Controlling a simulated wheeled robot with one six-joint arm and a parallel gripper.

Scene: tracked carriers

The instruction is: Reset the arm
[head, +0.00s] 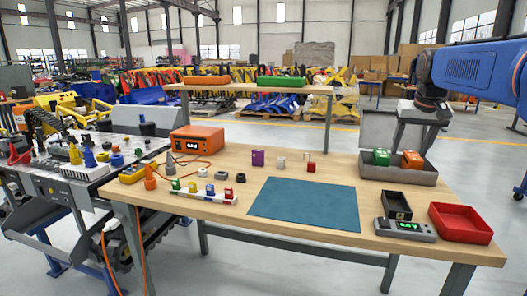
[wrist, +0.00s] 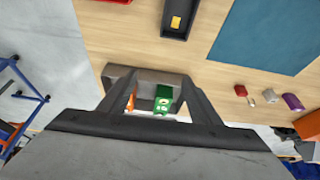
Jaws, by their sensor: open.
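My gripper (head: 410,148) hangs over the open grey case (head: 425,178) at the right of the workbench, fingers pointing down. In the wrist view its two dark fingers (wrist: 152,82) stand apart, with nothing clearly held between them. A green block (head: 381,157) and an orange block (head: 412,159) sit in the case. In the wrist view the green block (wrist: 163,97) and part of the orange block (wrist: 131,97) show between the fingers, beyond the gripper. How high the fingers are above the blocks is hard to tell.
A blue mat (head: 305,203), a black tray (head: 397,205), a scale (head: 405,230) and a red tray (head: 460,222) lie on the bench. Small coloured items stand around the mat. A raised shelf (head: 250,88) runs behind; a tracked carrier (head: 75,165) is at the left.

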